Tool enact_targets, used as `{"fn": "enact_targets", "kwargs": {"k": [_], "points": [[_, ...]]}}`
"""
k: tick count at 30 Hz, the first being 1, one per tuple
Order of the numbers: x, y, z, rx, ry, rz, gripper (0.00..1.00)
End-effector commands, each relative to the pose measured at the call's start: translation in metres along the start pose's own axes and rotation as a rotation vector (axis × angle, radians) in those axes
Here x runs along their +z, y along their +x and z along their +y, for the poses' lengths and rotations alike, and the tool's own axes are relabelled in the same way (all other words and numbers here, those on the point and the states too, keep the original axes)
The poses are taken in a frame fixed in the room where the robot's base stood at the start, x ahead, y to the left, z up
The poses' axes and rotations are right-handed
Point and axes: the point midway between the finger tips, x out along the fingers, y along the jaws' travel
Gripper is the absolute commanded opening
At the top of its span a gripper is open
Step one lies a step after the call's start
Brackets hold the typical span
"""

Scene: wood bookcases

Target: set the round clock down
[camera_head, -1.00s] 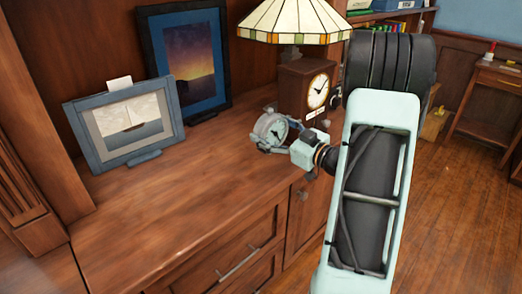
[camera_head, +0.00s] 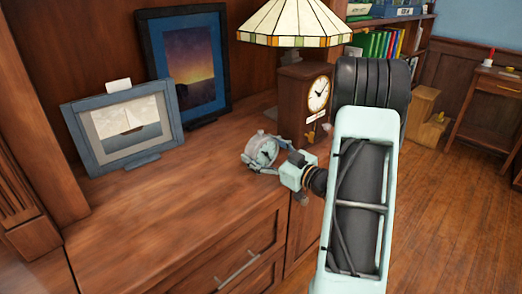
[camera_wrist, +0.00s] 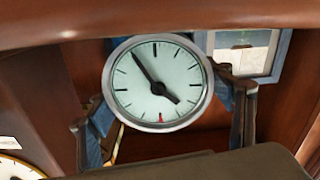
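The round clock (camera_head: 262,150) has a silver rim and a pale face, and appears tilted in the head view. It fills the middle of the wrist view (camera_wrist: 158,84), face toward the camera, with its red mark low in the picture. My gripper (camera_head: 266,154) is shut on it, with one finger at each side of the rim (camera_wrist: 168,104). The clock is over the wooden cabinet top (camera_head: 190,205), toward its right part. I cannot tell whether its underside touches the wood.
A wooden box clock (camera_head: 304,98) and a stained-glass lamp (camera_head: 295,22) stand just behind. A sailboat picture (camera_head: 124,130) and a dark-framed sunset picture (camera_head: 187,60) stand at the left and back. The cabinet top is clear in front and left.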

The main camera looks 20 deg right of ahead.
Motion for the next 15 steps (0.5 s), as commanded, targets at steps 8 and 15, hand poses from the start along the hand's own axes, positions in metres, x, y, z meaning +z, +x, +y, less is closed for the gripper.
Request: {"fn": "enact_targets", "kwargs": {"k": [8,15], "points": [[0.0004,-0.0001,0.0000,0.000,0.000,-0.001,0.91],[-0.0026,-0.0001,0.0006,0.000,0.000,-0.001,0.91]]}}
